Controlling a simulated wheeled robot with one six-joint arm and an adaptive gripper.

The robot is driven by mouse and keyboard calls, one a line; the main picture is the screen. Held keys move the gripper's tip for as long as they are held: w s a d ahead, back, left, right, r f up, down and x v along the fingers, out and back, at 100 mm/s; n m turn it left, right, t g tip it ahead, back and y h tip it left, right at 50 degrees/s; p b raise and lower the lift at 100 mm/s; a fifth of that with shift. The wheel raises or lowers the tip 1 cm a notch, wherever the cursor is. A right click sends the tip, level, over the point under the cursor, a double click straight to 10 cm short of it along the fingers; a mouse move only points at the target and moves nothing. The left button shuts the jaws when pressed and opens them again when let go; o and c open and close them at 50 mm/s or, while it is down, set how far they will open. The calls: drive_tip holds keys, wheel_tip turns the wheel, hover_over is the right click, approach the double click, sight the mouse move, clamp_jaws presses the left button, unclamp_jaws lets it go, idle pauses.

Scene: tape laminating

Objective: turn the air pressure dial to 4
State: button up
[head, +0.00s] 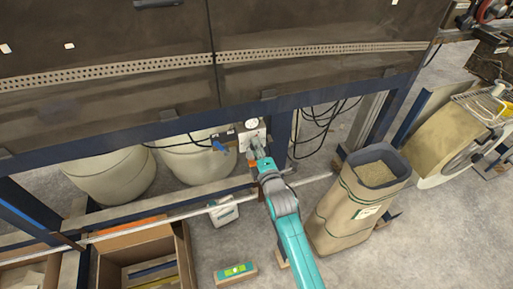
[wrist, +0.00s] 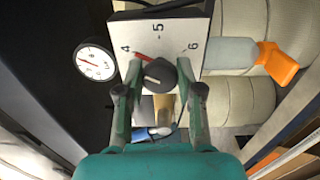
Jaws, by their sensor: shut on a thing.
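The air pressure dial is a dark round knob (wrist: 159,75) on a white plate (wrist: 178,30) marked 4, 5 and 6. A red pointer (wrist: 144,57) reaches from the knob to the upper left, close to the 4. My gripper (wrist: 160,84) is shut on the knob, with one finger on each side. In the head view my gripper (head: 259,152) is at the small control box (head: 243,137) under the machine, and hides the knob there.
A round pressure gauge (wrist: 95,62) with a red needle sits left of the plate; it also shows in the head view (head: 252,123). A blue-handled part (head: 219,146) is left of the box. A large sack (head: 352,205) stands right of my arm. A cardboard box (head: 145,255) stands at the lower left.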

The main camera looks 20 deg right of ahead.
drive_tip(key=o, duration=1.2)
drive_tip(key=shift+s, duration=0.1)
drive_tip(key=s, duration=1.1)
drive_tip(key=shift+s, duration=0.4)
drive_tip(key=s+f+m+g, duration=0.15)
drive_tip(key=s+m, duration=0.25)
drive_tip(key=s, duration=0.7)
drive_tip(key=s+f+m, duration=0.3)
drive_tip(key=s+m, duration=0.2)
drive_tip(key=s, duration=0.7)
drive_tip(key=s+r+m, duration=0.2)
drive_tip(key=s+m, duration=0.1)
drive_tip(key=s, duration=0.3)
drive_tip(key=s+r+m+g, duration=0.1)
drive_tip(key=s+r+m, duration=0.1)
drive_tip(key=s, duration=0.4)
drive_tip(key=s+r+m, duration=0.2)
drive_tip(key=s+m, duration=0.2)
drive_tip(key=s, duration=0.2)
drive_tip(key=shift+s+a+r+g, duration=0.1)
drive_tip(key=shift+s+r+g, duration=0.15)
drive_tip(key=shift+g, duration=0.1)
